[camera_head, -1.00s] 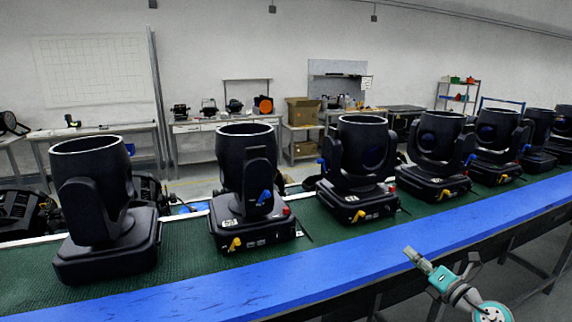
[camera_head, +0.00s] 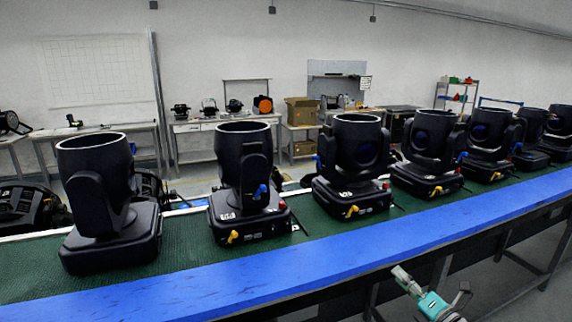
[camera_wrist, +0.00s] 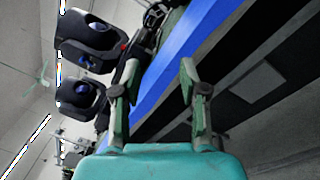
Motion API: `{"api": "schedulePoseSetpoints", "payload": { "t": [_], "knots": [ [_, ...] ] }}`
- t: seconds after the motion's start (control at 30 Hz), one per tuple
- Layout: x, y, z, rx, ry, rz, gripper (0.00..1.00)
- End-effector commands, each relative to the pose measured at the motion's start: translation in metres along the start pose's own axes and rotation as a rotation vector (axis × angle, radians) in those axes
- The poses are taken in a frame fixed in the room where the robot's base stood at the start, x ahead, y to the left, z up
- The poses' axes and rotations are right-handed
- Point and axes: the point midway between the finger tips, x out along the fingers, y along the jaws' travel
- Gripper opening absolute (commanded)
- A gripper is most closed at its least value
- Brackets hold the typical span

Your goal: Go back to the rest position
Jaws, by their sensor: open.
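My gripper (camera_head: 404,277) is at the lower right of the head view, in front of the blue edge of the conveyor and apart from the lights. In the wrist view my gripper (camera_wrist: 158,78) has its two fingers spread, with nothing between them. Several black par cans stand upright in a row on the green conveyor belt (camera_head: 190,238). The nearest are a can at the left (camera_head: 98,190), one beside it (camera_head: 243,170) and one in the middle (camera_head: 355,160). A par can also shows at the upper left of the wrist view (camera_wrist: 85,45).
The blue conveyor rail (camera_head: 300,268) runs along the near side of the belt. Workbenches (camera_head: 205,126) with equipment, cardboard boxes (camera_head: 302,111) and a shelf rack (camera_head: 455,98) stand along the back wall. The floor at the lower right is clear apart from the conveyor legs.

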Motion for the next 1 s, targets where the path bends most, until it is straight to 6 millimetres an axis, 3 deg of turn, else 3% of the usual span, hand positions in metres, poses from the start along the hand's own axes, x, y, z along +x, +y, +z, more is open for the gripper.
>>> {"api": "schedulePoseSetpoints", "payload": {
  "t": [0.27, 0.6, 1.0],
  "knots": [
    [-0.034, 0.007, -0.071, 0.193, -0.015, 0.087, 0.43],
    [-0.103, 0.027, -0.158, 0.528, -0.07, 0.189, 0.43],
    [-0.198, 0.051, -0.227, 0.938, -0.163, 0.229, 0.43]
  ]
}}
